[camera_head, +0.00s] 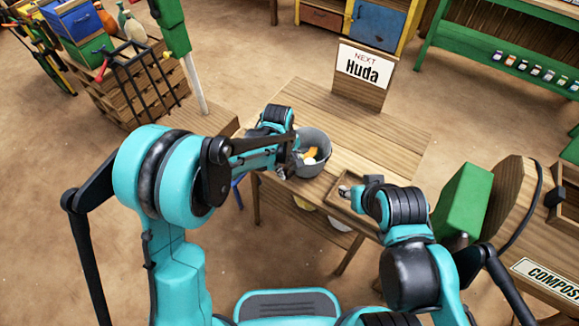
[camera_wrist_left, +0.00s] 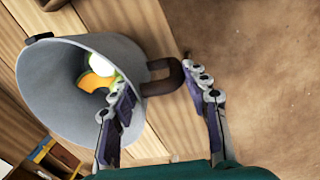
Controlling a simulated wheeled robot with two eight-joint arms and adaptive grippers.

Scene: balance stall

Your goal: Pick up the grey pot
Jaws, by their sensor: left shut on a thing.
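The grey pot (camera_head: 315,169) stands on the wooden table (camera_head: 365,135), near its left side. It holds an orange piece and a white-and-green piece. In the left wrist view the pot (camera_wrist_left: 45,95) looks tilted, with a brown loop handle (camera_wrist_left: 163,78) towards my gripper. My left gripper (camera_head: 291,160) is at the pot's handle side. In the left wrist view its fingers (camera_wrist_left: 162,100) are on either side of the handle, shut on the pot. My right gripper (camera_head: 346,190) is apart from the pot, by a wooden tray; its jaw opening is too small to tell.
The low-sided wooden tray (camera_head: 338,205) lies at the table's near right. A "NEXT Huda" sign (camera_head: 363,68) stands at the table's back. A green box (camera_head: 462,197) and a wooden drum stand to the right. The table's middle and right back are clear.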

